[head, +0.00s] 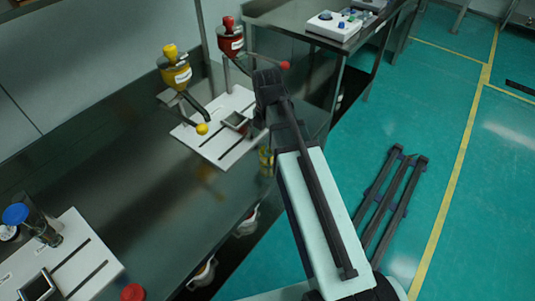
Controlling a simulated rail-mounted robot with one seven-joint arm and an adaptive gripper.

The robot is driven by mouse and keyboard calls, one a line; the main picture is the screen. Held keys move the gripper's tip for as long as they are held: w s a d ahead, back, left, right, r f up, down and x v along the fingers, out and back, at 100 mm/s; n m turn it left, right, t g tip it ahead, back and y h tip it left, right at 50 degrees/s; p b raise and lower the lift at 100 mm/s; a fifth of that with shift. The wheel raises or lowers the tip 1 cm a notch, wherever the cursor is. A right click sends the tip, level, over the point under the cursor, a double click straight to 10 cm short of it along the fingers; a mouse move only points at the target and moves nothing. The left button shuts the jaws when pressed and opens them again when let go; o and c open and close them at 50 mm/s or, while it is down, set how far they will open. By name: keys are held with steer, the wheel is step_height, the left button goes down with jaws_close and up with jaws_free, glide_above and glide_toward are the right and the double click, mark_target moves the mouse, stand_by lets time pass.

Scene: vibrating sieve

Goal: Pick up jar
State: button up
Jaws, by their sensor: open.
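In the head view, a small clear jar-like container with a yellow band (265,162) stands at the right edge of the bench, partly hidden by my arm. A red round lid or knob (133,292) shows at the bottom edge; I cannot tell what is under it. My arm reaches up over the bench edge. My gripper (266,86) is the dark part at its far end, beside the red funnel's station, up and just right of the yellow-banded container. Its fingers are hard to make out, and I see nothing held in it.
A yellow funnel (175,72) and a red funnel (230,40) stand above a white slotted plate (205,145). A second plate (85,250) with a blue-topped dispenser (20,216) is lower left. A control box (333,26) sits on another table. The bench middle is clear.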

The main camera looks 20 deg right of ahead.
steer(key=shift+d+f+p, duration=0.1)
steer(key=shift+f+p, duration=0.5)
steer(key=shift+f, duration=3.05)
steer(key=c, duration=1.3)
